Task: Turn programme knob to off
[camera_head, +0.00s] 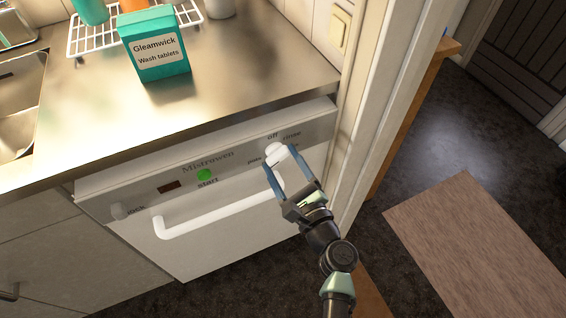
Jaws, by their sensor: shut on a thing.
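The programme knob (274,150) is a white knob at the right end of the dishwasher's (122,196) control strip. Labels around it read "off" above it, "rinse" at its upper right, and a partly hidden word at its lower left. My gripper (277,158) has its two blue fingers on either side of the knob and is shut on it. A white pointer or bar shows between the fingers, but I cannot tell clearly which label the knob points at.
A white bar handle (220,217) runs below the strip. A green start button (204,175) and a lock knob (119,211) sit to the left. A teal wash tablets box (160,62) stands on the steel counter (255,75). A white door frame (377,110) rises close at the right.

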